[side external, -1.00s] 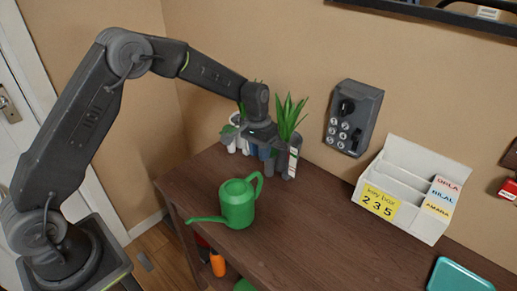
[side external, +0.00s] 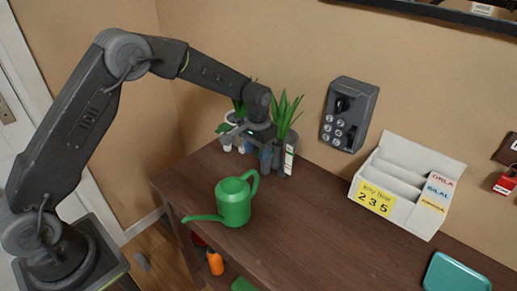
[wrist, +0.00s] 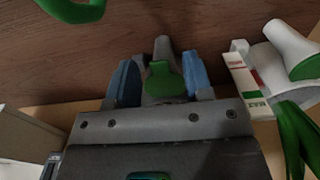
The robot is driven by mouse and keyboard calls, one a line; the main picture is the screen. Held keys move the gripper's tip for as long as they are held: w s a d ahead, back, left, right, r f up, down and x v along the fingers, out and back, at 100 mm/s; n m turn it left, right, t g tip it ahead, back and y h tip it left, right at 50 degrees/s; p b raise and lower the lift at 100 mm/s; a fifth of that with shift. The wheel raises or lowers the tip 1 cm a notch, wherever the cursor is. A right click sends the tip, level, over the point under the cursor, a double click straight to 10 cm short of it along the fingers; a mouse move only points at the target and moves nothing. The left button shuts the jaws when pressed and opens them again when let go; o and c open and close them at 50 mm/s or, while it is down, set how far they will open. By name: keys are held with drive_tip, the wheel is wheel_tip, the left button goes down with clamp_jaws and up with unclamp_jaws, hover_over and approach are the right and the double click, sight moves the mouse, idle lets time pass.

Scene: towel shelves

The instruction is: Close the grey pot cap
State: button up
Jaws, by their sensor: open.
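My gripper (wrist: 162,82) is open in the wrist view, with a blue-padded finger on each side. Between the fingers are a grey part, which looks like the grey pot (wrist: 161,49), and a round green piece (wrist: 165,82) that may be its cap. I cannot tell whether the cap is open or touched by a finger. In the side view my gripper (side external: 252,146) is low among the plant pots at the table's back left corner.
A leafy plant (side external: 285,115) with a white label (side external: 289,159) stands just right of my gripper. A white pot (side external: 228,139) is to its left. A green watering can (side external: 235,203) stands in front.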

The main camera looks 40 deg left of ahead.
sight(257, 155)
drive_tip(key=shift+r, duration=0.1)
wheel_tip(257, 155, up, 14)
idle(0.5)
drive_tip(key=s+r+t, duration=0.3)
drive_tip(key=s+r, duration=0.7)
drive_tip(key=s, duration=0.5)
drive_tip(key=s+f+t, duration=0.1)
drive_tip(key=s, duration=0.7)
drive_tip(key=s+f+t, duration=0.1)
drive_tip(key=s+f, duration=0.1)
drive_tip(key=s, duration=0.6)
drive_tip(key=shift+a+f+t, duration=0.3)
drive_tip(key=shift+s, duration=0.1)
